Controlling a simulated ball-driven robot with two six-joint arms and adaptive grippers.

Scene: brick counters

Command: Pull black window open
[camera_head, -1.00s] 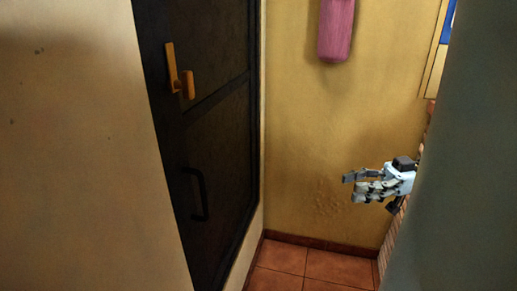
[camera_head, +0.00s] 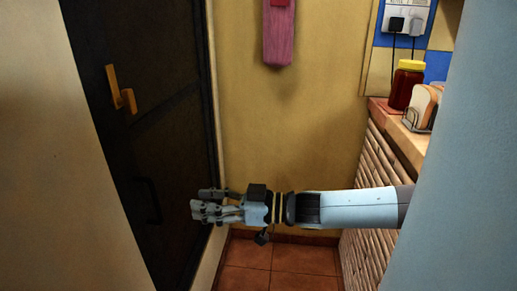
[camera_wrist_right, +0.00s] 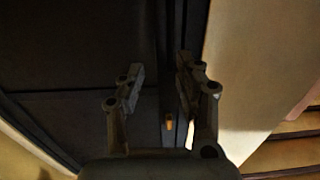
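The black window (camera_head: 165,120) is a tall dark panel on the left in the head view, and it looks closed in its frame. A brass handle (camera_head: 121,93) is on its upper part. A black pull handle (camera_head: 151,200) shows dimly lower down. My right gripper (camera_head: 200,201) is in front of the panel's right edge, pointing left, to the right of the black handle. In the right wrist view the gripper (camera_wrist_right: 161,75) is open, its fingers apart with dark surface between them. A small brass-coloured piece (camera_wrist_right: 169,124) shows there. Contact cannot be told. My left gripper is out of view.
A brick counter (camera_head: 385,185) on the right carries a jar (camera_head: 405,84) and a toast rack (camera_head: 424,107). A pink object (camera_head: 278,38) hangs on the yellow wall (camera_head: 290,120). Tiled floor (camera_head: 280,258) lies below. A pale wall (camera_head: 50,170) borders the panel on the left.

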